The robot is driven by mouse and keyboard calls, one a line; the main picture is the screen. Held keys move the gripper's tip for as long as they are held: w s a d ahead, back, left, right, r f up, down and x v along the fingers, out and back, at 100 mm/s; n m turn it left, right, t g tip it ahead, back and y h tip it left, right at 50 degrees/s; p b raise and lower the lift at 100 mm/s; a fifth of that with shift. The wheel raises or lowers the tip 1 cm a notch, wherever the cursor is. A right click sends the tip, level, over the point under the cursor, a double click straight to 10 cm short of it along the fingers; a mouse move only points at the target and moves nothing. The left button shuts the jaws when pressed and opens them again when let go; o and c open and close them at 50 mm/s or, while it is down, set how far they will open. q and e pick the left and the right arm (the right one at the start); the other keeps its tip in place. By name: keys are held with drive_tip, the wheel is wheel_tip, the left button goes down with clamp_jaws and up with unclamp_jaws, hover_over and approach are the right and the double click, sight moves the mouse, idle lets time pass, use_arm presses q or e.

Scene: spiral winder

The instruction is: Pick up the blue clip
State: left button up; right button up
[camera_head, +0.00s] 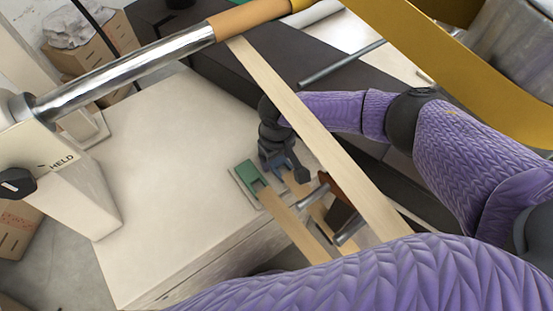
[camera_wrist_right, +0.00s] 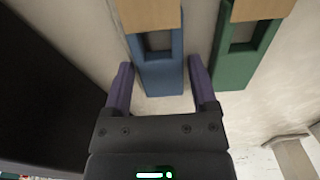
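The blue clip (camera_wrist_right: 157,78) shows in the wrist view as a U-shaped piece around the end of a wooden strip. Its closed end lies between the two fingers of my right gripper (camera_wrist_right: 161,66), which is open, with small gaps visible on both sides. In the head view the blue clip (camera_head: 282,160) is partly hidden by my right gripper (camera_head: 290,170), low over the end of the pale bench. A similar green clip (camera_wrist_right: 236,68) lies just right of the gripper in the wrist view and left of it in the head view (camera_head: 249,174). My left gripper is not in view.
A long wooden strip (camera_head: 300,115) crosses diagonally in front of my right arm. A metal rod (camera_head: 125,75) and the pale machine post (camera_head: 70,175) stand left. A yellow beam (camera_head: 470,75) is upper right. The pale bench top (camera_head: 170,180) is mostly clear.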

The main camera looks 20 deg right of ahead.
sight(277, 160)
clamp_jaws()
wheel_tip(277, 160, up, 10)
drive_tip(key=p, duration=0.4)
idle(0.3)
